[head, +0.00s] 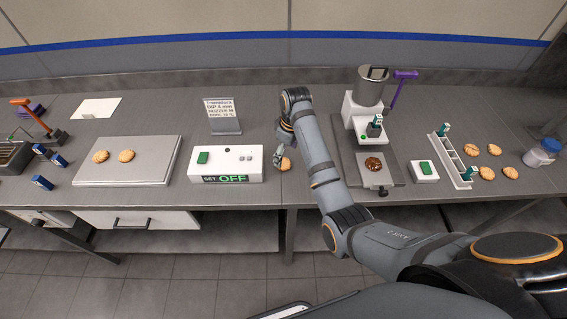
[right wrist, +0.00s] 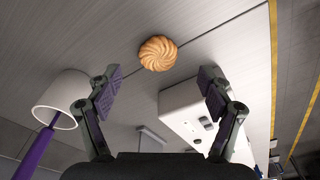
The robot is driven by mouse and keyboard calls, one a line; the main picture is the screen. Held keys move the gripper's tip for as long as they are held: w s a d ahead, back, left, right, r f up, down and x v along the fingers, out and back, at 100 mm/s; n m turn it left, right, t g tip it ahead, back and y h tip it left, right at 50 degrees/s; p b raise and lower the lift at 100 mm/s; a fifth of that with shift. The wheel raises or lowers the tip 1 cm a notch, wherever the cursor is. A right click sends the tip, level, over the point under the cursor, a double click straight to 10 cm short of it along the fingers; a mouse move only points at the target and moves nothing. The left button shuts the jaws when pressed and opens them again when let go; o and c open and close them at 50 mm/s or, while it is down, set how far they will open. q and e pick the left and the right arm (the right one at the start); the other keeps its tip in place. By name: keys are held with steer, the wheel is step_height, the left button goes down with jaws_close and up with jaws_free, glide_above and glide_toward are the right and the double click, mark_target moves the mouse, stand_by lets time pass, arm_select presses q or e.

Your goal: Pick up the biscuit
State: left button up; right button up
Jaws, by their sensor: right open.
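A golden swirled biscuit (head: 286,164) lies on the grey bench just right of the white control box, partly hidden behind my right gripper in the head view. It shows whole in the right wrist view (right wrist: 157,53), beyond the fingertips and roughly midway between them. My right gripper (right wrist: 160,82) is open and empty, its two purple-padded fingers spread wide. In the head view my right gripper (head: 279,154) is right at the biscuit's left side; its height above the bench is hard to tell. My left gripper is not in view.
The control box (head: 227,172), showing OFF, stands close left of the biscuit. A metal plate (head: 130,172) with two biscuits is farther left. The dispenser (head: 366,117) has a chocolate-topped biscuit (head: 373,164) under it. A white rack (head: 450,162) and several biscuits (head: 487,173) are at right.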

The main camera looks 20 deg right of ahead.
mark_target(284, 162)
steer(key=f, duration=0.2)
steer(key=w+f+p, duration=0.1)
steer(key=f, duration=0.1)
steer(key=shift+a+f, duration=0.15)
steer(key=shift+f, duration=0.2)
steer(key=c, duration=0.8)
